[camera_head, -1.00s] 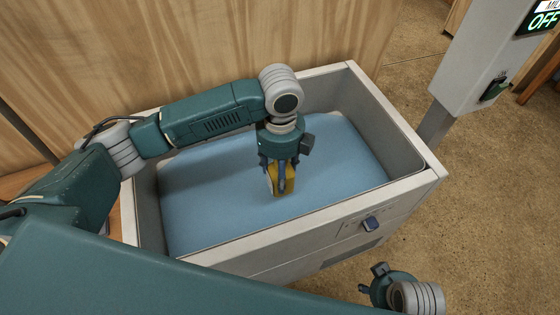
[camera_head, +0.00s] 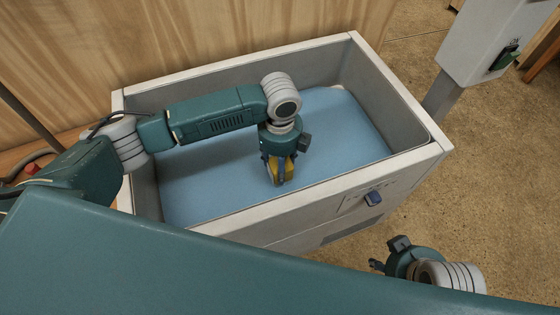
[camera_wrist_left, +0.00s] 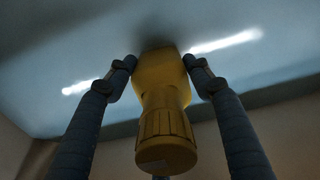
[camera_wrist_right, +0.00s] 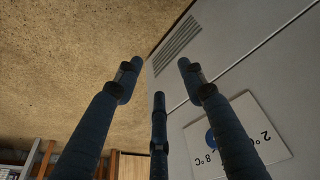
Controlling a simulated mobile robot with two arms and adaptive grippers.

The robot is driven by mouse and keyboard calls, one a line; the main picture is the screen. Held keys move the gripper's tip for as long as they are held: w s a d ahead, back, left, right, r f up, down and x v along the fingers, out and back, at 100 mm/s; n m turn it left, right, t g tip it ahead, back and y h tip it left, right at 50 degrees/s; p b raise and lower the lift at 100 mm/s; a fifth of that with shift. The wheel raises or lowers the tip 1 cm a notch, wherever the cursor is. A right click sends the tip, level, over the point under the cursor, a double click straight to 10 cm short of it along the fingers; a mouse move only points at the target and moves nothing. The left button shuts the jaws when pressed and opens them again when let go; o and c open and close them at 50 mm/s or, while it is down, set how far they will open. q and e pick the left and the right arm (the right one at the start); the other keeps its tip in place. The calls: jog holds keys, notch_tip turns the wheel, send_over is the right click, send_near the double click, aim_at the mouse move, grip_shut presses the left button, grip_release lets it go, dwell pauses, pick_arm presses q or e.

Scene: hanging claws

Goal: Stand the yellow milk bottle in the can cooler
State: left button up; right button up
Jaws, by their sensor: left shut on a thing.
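The can cooler (camera_head: 330,195) is an open light-grey box with a light-blue surface inside (camera_head: 340,135). My left arm reaches over its left side. My left gripper (camera_head: 278,180) is inside the cooler, pointing down, shut on the yellow milk bottle (camera_head: 289,170). The left wrist view shows the bottle (camera_wrist_left: 163,110) between the fingers (camera_wrist_left: 160,63), its ribbed cap towards the camera and its far end close to the blue surface. I cannot tell whether it touches. My right gripper (camera_head: 378,266) is outside the cooler's front; its fingers (camera_wrist_right: 160,62) are open and empty.
A grey post with a box (camera_head: 485,45) stands at the right. A wooden wall (camera_head: 200,35) is behind the cooler. The speckled floor at the right is open.

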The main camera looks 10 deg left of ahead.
pick_arm(q)
jog(key=shift+f, duration=0.1)
jog(key=o, duration=1.3)
jog(key=shift+r, duration=0.3)
notch_tip(320, 180, up, 11)
jog(key=p, duration=0.3)
jog(key=shift+r, duration=0.35)
pick_arm(e)
jog(key=s+x, duration=0.2)
jog(key=x, duration=0.9)
jog(key=shift+f+g, duration=0.3)
jog(key=shift+f, duration=0.05)
pick_arm(q)
jog(key=shift+p, duration=0.3)
pick_arm(e)
jog(key=shift+s+a+r, duration=0.1)
